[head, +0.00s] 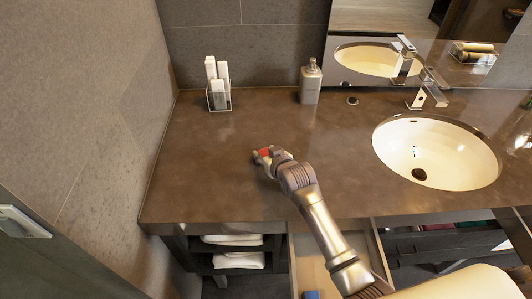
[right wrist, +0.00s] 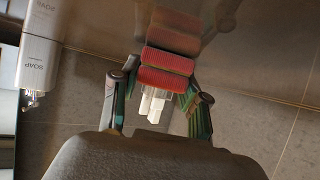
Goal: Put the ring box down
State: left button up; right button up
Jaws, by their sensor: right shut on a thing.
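The red ring box (head: 265,152) is between the fingers of my right gripper (head: 266,157), low over the left part of the brown vanity counter (head: 210,180). In the right wrist view the box (right wrist: 164,78) shows as two ribbed red bands between the two fingertips (right wrist: 160,88), which close on it from both sides. The fingers hide part of it in the head view. I cannot tell if it touches the counter. My left gripper is not in view.
A holder with white items (head: 218,85) stands at the back left, and a soap bottle (head: 310,82) at the back middle. A sink (head: 437,150) with a faucet (head: 427,92) is at right. Counter around the gripper is clear. An open drawer (head: 312,272) is below the front edge.

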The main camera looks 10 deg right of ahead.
jog(key=shift+f, duration=0.15)
jog(key=o, duration=1)
jog(key=shift+o, duration=0.2)
